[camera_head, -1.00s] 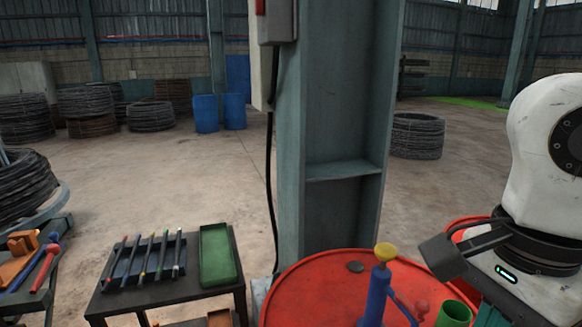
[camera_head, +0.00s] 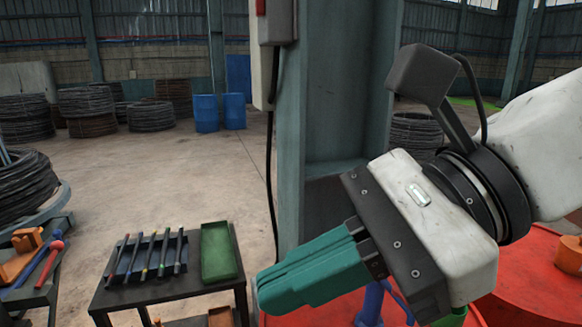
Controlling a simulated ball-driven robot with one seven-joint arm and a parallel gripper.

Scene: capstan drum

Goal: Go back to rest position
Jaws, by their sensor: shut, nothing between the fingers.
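My gripper (camera_head: 275,290) reaches in from the right side of the head view, pointing left and slightly down. Its teal fingers are together, with nothing between them. It appears in front of the red drum top (camera_head: 525,285) and hides much of it. A blue post (camera_head: 371,305) on the drum is partly hidden behind my gripper; its upper part does not show. A green cup (camera_head: 452,318) shows only in part below the gripper body.
A dark table (camera_head: 150,300) at lower left holds a rack of several coloured rods (camera_head: 147,256) and a green tray (camera_head: 218,252). A steel column (camera_head: 335,100) stands behind my gripper. Another bench (camera_head: 35,285) with tools is at far left. Open floor lies behind.

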